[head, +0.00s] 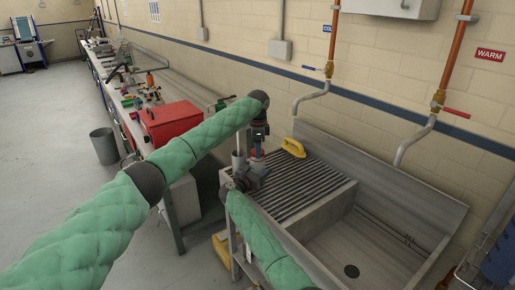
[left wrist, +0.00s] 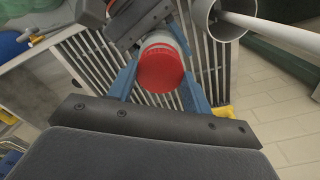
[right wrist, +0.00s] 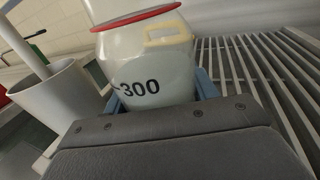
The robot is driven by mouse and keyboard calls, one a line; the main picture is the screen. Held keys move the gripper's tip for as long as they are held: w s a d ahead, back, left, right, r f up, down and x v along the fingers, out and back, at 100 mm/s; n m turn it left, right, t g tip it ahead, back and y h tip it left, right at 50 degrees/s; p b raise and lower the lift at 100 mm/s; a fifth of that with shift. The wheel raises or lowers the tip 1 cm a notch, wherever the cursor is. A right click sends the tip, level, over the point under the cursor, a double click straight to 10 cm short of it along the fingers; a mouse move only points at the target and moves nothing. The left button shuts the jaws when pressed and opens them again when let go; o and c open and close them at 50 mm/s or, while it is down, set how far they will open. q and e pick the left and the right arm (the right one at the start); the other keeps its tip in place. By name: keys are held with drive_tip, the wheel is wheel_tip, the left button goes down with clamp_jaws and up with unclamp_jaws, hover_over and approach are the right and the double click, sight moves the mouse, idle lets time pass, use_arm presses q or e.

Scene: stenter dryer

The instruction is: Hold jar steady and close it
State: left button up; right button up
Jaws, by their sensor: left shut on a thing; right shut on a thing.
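A pale jar (right wrist: 165,60) marked "300", with a red rim, sits between the blue fingers of my right gripper (right wrist: 158,97), which is shut on its body above the slatted drainboard (head: 300,178). A red lid (left wrist: 158,70) shows as a round disc between the blue fingers of my left gripper (head: 258,140), which comes down from above and is shut on it. The pale jar body shows behind the lid in the left wrist view. Whether the lid is seated or a gap is left is hidden.
A pale round container (right wrist: 55,105) with a stick in it stands left of the jar. A yellow object (head: 293,148) lies at the back of the drainboard. The sink basin (head: 365,245) is to the right. A red box (head: 168,122) stands on the bench at left.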

use_arm(q)
drive_tip(key=shift+f, duration=0.55)
idle(0.4)
use_arm(e)
clamp_jaws()
use_arm(q)
drive_tip(key=m, duration=0.5)
use_arm(e)
drive_tip(key=shift+f, duration=0.1)
use_arm(q)
drive_tip(key=m, duration=1.1)
drive_tip(key=shift+m, duration=0.3)
drive_tip(key=m, duration=0.6)
drive_tip(key=shift+a, duration=0.1)
drive_tip(key=shift+w, duration=0.1)
drive_tip(key=o, duration=0.9)
